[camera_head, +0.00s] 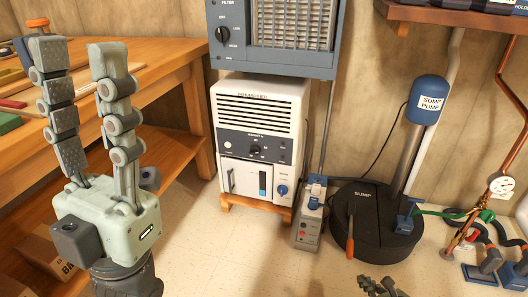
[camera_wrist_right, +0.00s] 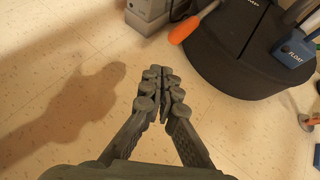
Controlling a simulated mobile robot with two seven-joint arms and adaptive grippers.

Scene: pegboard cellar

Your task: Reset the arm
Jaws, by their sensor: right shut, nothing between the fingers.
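My left gripper (camera_head: 79,58) stands upright at the left of the head view, its two grey fingers spread apart and pointing up. It is open, with nothing between the fingers, and shows in front of the wooden workbench (camera_head: 150,62). My right gripper (camera_wrist_right: 160,76) is shut and empty in the right wrist view, its fingertips together above the tiled floor (camera_wrist_right: 60,70). Only its fingertips (camera_head: 381,287) show at the bottom edge of the head view, in front of the black sump lid (camera_head: 370,232). The rest of the right arm is out of view.
A white dehumidifier (camera_head: 259,112) stands on a low wooden base below a grey filter unit (camera_head: 225,55). A small grey box (camera_head: 308,225) stands beside the sump. The blue sump pump (camera_head: 428,100), pipes and a gauge (camera_head: 501,185) fill the right. Floor between is clear.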

